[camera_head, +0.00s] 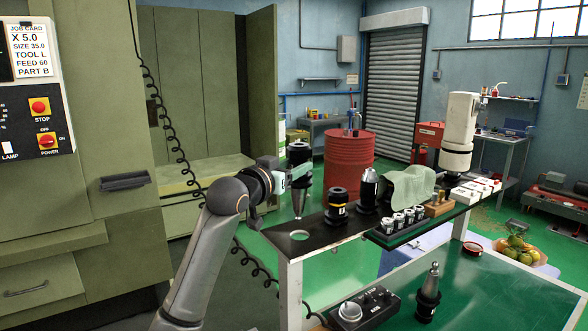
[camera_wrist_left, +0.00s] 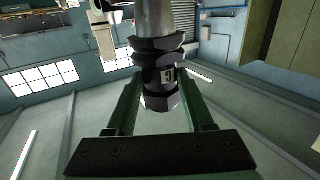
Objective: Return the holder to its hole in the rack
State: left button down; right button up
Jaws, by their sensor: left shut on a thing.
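My left gripper (camera_head: 291,174) is shut on a holder (camera_head: 300,153), which has a black upper body and a grey taper pointing down. The holder hangs upright above the left end of the black rack (camera_head: 318,246). An empty round hole (camera_head: 299,235) is in the rack just below the taper tip, with a gap between them. My right gripper is not in view.
Two more holders stand in the rack to the right, a black one (camera_head: 337,208) and another (camera_head: 368,190). A tray of small collets (camera_head: 404,222) and a draped cloth (camera_head: 408,187) are beyond.

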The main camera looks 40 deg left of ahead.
aim_at(296, 208)
pick_arm(q)
jog(key=shift+w+r, duration=0.35)
jog(key=shift+s+f, duration=0.1)
jog(key=shift+f, duration=3.4)
notch_tip(296, 208, down, 4)
jog(key=b, duration=0.5)
jog(key=shift+f+b, duration=0.5)
jog(key=shift+f, duration=0.55)
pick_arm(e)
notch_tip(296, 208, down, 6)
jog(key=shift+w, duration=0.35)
pick_arm(q)
jog(key=shift+f, duration=0.35)
